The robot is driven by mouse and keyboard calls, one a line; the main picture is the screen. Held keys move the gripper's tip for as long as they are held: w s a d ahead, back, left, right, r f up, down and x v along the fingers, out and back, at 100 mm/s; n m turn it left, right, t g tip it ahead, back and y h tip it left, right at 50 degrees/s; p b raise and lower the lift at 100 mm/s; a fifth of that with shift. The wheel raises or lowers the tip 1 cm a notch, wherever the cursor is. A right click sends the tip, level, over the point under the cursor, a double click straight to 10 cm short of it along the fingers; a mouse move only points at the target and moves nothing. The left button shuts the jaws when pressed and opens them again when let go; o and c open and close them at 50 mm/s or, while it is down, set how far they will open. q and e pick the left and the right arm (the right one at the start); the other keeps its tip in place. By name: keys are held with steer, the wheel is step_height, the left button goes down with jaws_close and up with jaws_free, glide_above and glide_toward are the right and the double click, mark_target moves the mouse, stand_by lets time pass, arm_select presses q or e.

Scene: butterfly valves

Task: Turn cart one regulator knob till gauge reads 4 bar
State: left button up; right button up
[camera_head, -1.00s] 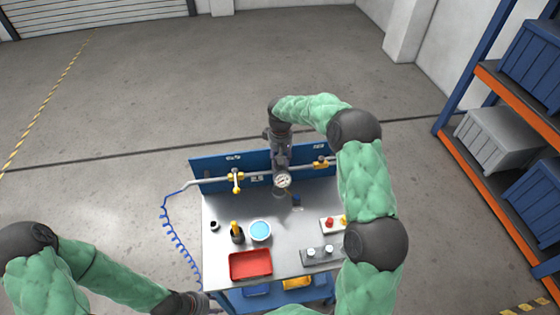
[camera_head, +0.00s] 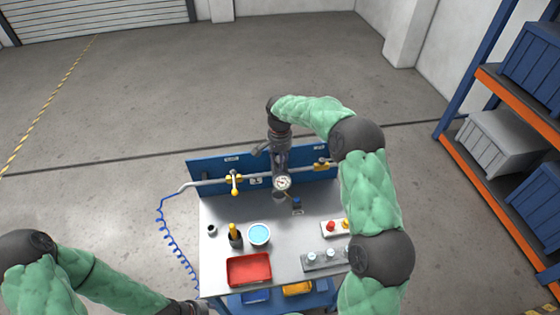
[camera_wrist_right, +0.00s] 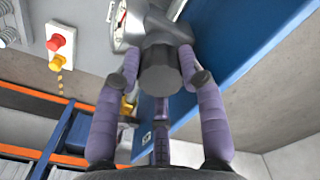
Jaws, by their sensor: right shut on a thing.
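The regulator knob (camera_wrist_right: 160,72) is a dark grey ribbed cylinder in the right wrist view. The purple fingers of my right gripper (camera_wrist_right: 160,80) are closed around it from both sides. In the head view my right gripper (camera_head: 280,158) reaches down from above onto the pipe at the cart's back panel, and hides the knob. The round white gauge (camera_head: 282,183) is just below it. Its edge also shows in the right wrist view (camera_wrist_right: 118,22). The needle reading is too small to tell.
The cart top (camera_head: 222,212) holds a red tray (camera_head: 249,269), a blue-topped round container (camera_head: 259,234) and a box with red and yellow buttons (camera_head: 333,228). A yellow valve handle (camera_head: 234,183) is on the pipe. Shelving (camera_head: 505,200) stands at right.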

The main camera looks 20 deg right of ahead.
mark_target(278, 160)
steer(key=m, duration=0.3)
steer(key=m+b, duration=0.1)
steer(key=m, duration=0.1)
steer(key=shift+s+a+f, duration=0.25)
steer(key=shift+a+f, duration=0.05)
steer(key=shift+f, duration=0.05)
stand_by(0.4)
steer(key=o, duration=1.1)
steer(key=shift+a+r, duration=0.1)
steer(key=shift+a, duration=0.05)
steer(key=shift+o, duration=0.2)
steer(key=shift+w+d+r+m, duration=0.25)
steer(key=shift+r+m, duration=0.05)
steer(key=shift+r, duration=0.3)
step_height(278, 160, up, 11)
steer(key=shift+a, duration=0.2)
